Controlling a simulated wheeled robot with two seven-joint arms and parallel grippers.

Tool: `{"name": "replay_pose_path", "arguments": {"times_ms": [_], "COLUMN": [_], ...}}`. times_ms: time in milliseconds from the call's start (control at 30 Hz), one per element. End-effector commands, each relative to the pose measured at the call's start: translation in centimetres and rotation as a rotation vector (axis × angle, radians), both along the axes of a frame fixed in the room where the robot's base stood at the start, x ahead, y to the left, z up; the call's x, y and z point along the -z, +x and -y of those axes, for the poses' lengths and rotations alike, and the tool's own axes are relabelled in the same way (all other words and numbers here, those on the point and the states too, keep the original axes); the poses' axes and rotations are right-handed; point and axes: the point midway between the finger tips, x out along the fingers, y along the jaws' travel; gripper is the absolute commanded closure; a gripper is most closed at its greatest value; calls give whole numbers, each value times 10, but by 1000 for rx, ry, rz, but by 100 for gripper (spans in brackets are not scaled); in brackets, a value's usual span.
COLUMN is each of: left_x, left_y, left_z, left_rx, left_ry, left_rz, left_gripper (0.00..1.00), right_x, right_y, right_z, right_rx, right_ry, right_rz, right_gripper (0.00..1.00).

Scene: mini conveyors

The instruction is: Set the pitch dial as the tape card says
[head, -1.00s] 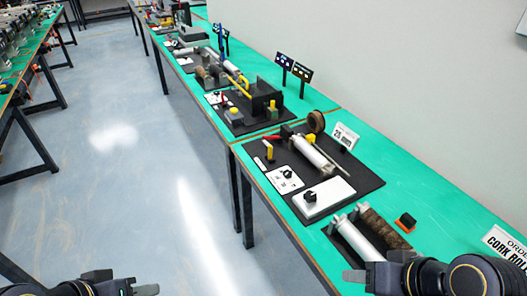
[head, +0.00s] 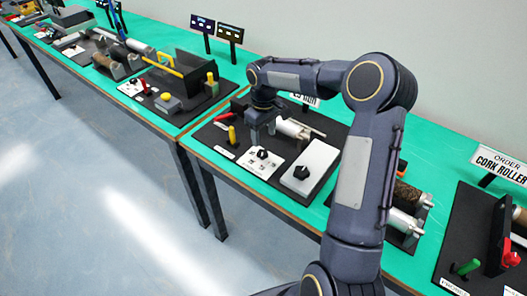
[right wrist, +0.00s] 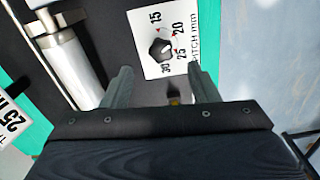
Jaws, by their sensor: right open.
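The pitch dial is a black knob (right wrist: 161,52) on a white plate marked 15, 20, 25, 30 and "PITCH MM". It also shows in the head view (head: 262,154). I cannot tell surely which mark it points at. The tape card (head: 305,99), partly hidden by my right arm in the head view, reads 25 at the left of the right wrist view (right wrist: 12,112). My right gripper (head: 262,136) is open and empty above the dark board, close to the dial. In the right wrist view its fingers (right wrist: 163,78) stand apart, below the dial. My left gripper is out of view.
A second black knob (head: 301,172) sits on a white box beside the dial. A yellow lever (head: 231,134) stands left of the dial, and a silver roller (head: 292,129) lies behind it. A cork roller station (head: 408,196) stands to the right, partly behind my arm.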

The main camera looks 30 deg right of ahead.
Motion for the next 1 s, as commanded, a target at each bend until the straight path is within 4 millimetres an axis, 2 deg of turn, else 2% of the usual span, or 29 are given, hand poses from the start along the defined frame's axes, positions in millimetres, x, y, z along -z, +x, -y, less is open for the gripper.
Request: {"name": "replay_pose_path", "arguments": {"times_ms": [400, 567, 833, 1000], "left_x": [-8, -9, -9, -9], "left_y": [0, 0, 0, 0], "left_z": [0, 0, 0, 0], "left_rx": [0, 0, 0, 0], "left_ry": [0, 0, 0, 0], "left_rz": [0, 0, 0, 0], "left_gripper": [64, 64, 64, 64], "right_x": [61, 72, 74, 73], "right_y": [0, 0, 0, 0], "right_z": [-1, -1, -1, -1], "right_rx": [-1, -1, -1, -1], "right_ry": [2, 2, 1, 1], "right_rz": [-3, -1, 1, 1], "right_gripper": [46, 46, 46, 68]}}
